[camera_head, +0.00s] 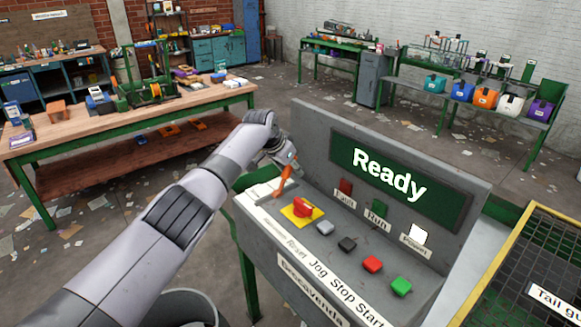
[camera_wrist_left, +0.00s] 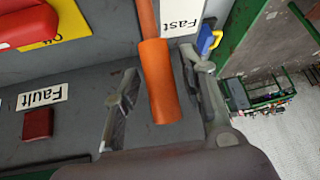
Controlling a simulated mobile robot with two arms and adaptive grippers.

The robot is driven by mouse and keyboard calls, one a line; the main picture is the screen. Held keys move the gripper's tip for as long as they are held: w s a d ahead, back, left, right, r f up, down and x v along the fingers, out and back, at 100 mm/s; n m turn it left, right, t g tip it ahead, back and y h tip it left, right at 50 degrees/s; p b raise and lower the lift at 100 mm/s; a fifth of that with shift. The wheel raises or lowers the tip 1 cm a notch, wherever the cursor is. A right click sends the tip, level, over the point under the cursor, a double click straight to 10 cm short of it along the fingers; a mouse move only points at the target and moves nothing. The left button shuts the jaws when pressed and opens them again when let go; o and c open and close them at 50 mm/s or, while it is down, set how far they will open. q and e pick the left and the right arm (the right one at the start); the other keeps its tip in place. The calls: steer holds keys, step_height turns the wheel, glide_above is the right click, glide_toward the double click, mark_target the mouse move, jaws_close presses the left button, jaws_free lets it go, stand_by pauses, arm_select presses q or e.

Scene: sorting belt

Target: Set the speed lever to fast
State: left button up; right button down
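The speed lever (camera_head: 285,184) is an orange handle at the left end of the grey control console (camera_head: 318,125). In the left wrist view the lever (camera_wrist_left: 159,82) runs down from the top edge, beside a white label (camera_wrist_left: 181,18) reading "Fast". My left gripper (camera_head: 287,160) is at the lever's upper end. In the left wrist view its two fingers (camera_wrist_left: 163,98) stand on either side of the orange grip, with visible gaps, so it looks open around the lever. The lever's base is out of the wrist view. My right gripper is not in view.
A red knob on a yellow plate (camera_head: 302,209) sits close to the lever. Several push buttons (camera_head: 347,244) line the console front, below a green display (camera_head: 398,181) reading "Ready". A wooden workbench (camera_head: 150,117) stands behind left; a yellow-edged guard (camera_head: 535,262) is at right.

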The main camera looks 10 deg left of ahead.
arm_select(q)
steer(key=shift+a+r, duration=0.1)
steer(key=shift+r, duration=0.05)
steer(key=shift+s, duration=0.1)
steer(key=v, duration=1.2)
stand_by(0.4)
